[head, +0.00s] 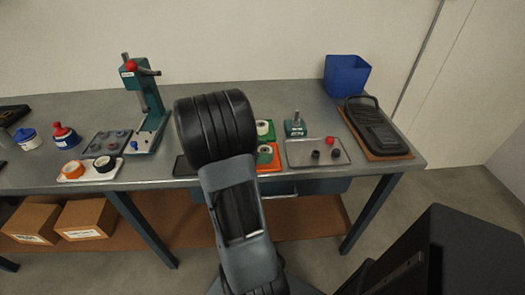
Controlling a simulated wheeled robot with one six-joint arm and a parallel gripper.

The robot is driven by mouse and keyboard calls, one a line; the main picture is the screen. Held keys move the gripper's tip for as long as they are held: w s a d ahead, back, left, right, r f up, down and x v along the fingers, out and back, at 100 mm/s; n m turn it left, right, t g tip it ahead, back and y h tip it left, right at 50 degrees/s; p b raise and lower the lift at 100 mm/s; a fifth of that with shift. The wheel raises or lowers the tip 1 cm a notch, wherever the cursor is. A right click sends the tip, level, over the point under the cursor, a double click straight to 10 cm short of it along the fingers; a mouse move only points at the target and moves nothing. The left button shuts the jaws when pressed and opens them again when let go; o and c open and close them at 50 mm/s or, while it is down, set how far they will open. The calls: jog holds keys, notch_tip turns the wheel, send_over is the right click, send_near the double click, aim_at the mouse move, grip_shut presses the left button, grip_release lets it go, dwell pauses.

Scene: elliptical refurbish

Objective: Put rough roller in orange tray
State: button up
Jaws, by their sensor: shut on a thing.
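The orange tray (275,165) lies on the bench just right of my arm, which covers its left part. A pale round piece (265,155) shows in or over the orange tray; I cannot tell what it is. I cannot pick out the rough roller for sure. My gripper does not show: the dark ribbed joint and grey link of my arm fill the middle of the view, and the jaws and anything in them are hidden.
Behind the orange tray is a green tray (270,137) with a pale round piece. A teal press (145,100) stands left.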

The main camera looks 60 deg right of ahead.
jog(key=o, duration=1)
jog(key=shift+r, duration=0.2)
jog(key=p+v, duration=0.1)
jog(key=v, duration=1.1)
jog(key=shift+f, duration=0.1)
jog(key=a+m+t+y, duration=0.3)
jog(key=a+t, duration=0.1)
jog(key=a, duration=0.4)
jog(key=s+a+f+m+t+y, duration=0.1)
jog(key=a+m+t+y, duration=0.2)
jog(key=a, duration=0.6)
jog(key=a+m+t+y, duration=0.3)
jog(key=a+t, duration=0.2)
jog(key=a, duration=0.4)
jog(key=shift+s+f+y, duration=0.15)
jog(key=shift+f+y, duration=0.15)
